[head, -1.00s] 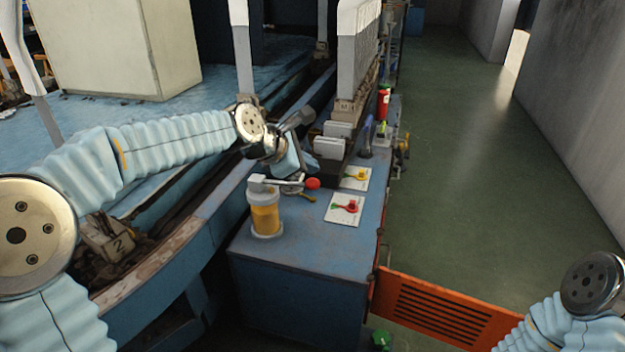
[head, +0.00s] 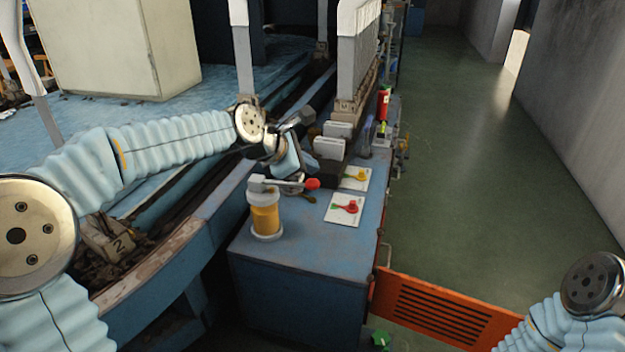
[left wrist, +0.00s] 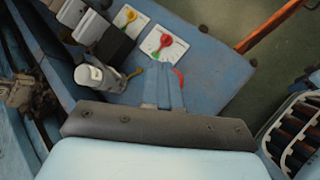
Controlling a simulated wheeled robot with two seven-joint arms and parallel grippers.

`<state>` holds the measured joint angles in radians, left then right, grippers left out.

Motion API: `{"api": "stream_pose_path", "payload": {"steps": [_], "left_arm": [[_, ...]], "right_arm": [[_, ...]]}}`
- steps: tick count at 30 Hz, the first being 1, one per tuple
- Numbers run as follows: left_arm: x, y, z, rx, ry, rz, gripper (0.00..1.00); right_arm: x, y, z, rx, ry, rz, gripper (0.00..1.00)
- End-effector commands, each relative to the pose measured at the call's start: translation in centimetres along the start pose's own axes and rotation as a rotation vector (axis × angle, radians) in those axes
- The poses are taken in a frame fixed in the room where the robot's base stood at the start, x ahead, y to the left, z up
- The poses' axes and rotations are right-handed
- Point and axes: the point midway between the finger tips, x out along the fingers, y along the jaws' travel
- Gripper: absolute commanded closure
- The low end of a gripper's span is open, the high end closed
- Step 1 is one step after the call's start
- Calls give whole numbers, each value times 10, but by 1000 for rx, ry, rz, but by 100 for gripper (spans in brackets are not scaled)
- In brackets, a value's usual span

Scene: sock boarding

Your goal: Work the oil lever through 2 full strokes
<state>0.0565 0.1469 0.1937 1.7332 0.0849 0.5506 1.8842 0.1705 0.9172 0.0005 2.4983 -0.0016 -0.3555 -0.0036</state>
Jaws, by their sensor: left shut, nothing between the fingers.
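The oil pump, with an amber reservoir (head: 265,218) and pale cap, stands upright on the blue cabinet. Its grey lever arm extends right from the cap to a red knob (head: 312,184). My left gripper (head: 297,176) reaches down behind the lever, close to the knob. Whether they touch I cannot tell. In the left wrist view the blue fingers (left wrist: 163,96) are together and hold nothing. A red piece, likely the knob (left wrist: 180,78), shows at their right edge, partly hidden by them. My right gripper is out of view.
Two white cards with coloured markers, a red one (head: 345,211) and a yellow one (head: 355,178), lie on the blue cabinet (head: 300,255). Pale blocks (head: 328,147) stand behind. An orange slotted panel (head: 440,310) juts out at right.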

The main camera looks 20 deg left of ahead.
Motion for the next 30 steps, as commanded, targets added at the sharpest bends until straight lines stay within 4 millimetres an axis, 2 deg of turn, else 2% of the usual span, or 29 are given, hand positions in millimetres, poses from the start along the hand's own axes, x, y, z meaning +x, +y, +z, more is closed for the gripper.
{"api": "stream_pose_path", "payload": {"steps": [30], "left_arm": [[6, -4, -4, 0, 0, 0, 100]], "right_arm": [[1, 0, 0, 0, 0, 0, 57]]}}
